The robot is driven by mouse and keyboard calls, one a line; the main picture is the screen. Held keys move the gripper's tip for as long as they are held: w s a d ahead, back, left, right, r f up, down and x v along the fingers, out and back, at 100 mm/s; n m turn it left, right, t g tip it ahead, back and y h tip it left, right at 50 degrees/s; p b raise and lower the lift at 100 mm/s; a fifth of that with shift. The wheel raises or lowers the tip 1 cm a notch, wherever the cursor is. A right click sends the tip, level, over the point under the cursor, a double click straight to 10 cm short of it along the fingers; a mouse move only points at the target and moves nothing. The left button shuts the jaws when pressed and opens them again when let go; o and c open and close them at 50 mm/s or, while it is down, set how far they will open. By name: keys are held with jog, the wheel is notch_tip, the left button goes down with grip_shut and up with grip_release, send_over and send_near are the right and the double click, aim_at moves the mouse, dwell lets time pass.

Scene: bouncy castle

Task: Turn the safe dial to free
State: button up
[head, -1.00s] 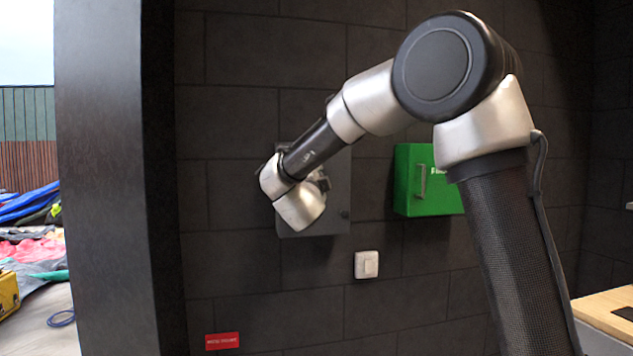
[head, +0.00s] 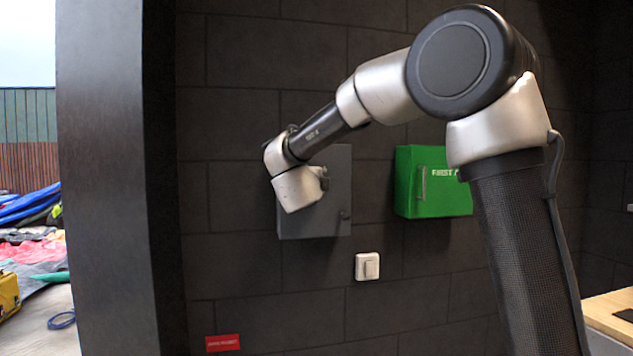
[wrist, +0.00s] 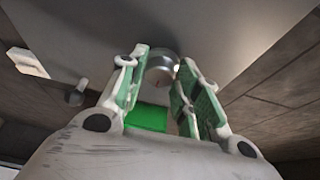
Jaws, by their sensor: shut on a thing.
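The safe is a grey wall box (head: 335,190) on the dark wall in the head view, partly covered by my wrist. In the wrist view its grey face (wrist: 215,30) fills the top. A round silver dial (wrist: 162,66) on that face sits between the tips of my gripper (wrist: 163,72), whose green-padded fingers are closed on it. The head view hides the dial behind my wrist. Any marks on the dial are too small to read.
A green first aid box (head: 432,182) hangs right of the safe. A white switch (head: 367,266) is below it. A small knob (wrist: 75,96) stands out from the safe face. A red sign (head: 222,343) is low on the wall. A dark pillar (head: 110,180) stands at left.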

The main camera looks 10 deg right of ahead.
jog(key=o, duration=1)
jog(key=shift+d, duration=0.1)
jog(key=shift+o, duration=0.2)
jog(key=v, duration=1.2)
